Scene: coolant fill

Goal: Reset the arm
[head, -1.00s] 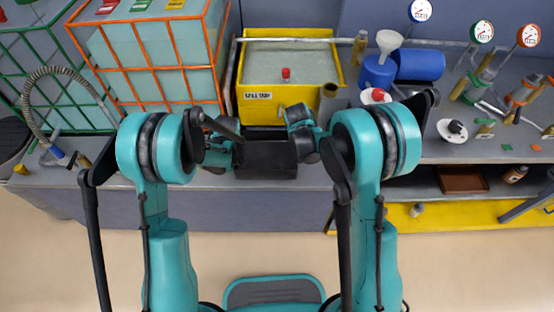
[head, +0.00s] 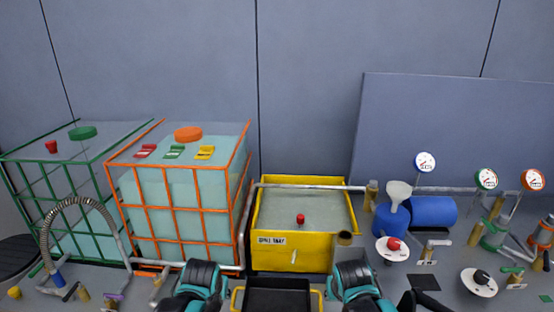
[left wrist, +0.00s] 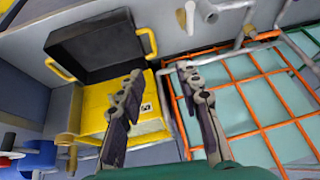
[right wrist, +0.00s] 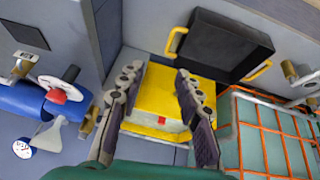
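My left gripper (left wrist: 158,72) is open and empty in the left wrist view, its two dark fingers spread apart. My right gripper (right wrist: 160,74) is open and empty in the right wrist view. My two arms show only in part at the bottom of the head view, and no gripper fingers can be made out there. The black tray with yellow handles (head: 277,288) is between the arms, in front of the yellow spill tray (head: 287,257). It also shows in the left wrist view (left wrist: 98,45) and the right wrist view (right wrist: 220,45), apart from the fingers.
An orange-caged tank (head: 180,225) and a green-caged tank (head: 70,190) stand left. A blue drum (head: 433,211), a white funnel (head: 398,192), valves and gauges (head: 425,162) are right. A corrugated hose (head: 75,203) arches at far left. A grey wall (head: 300,90) closes the back.

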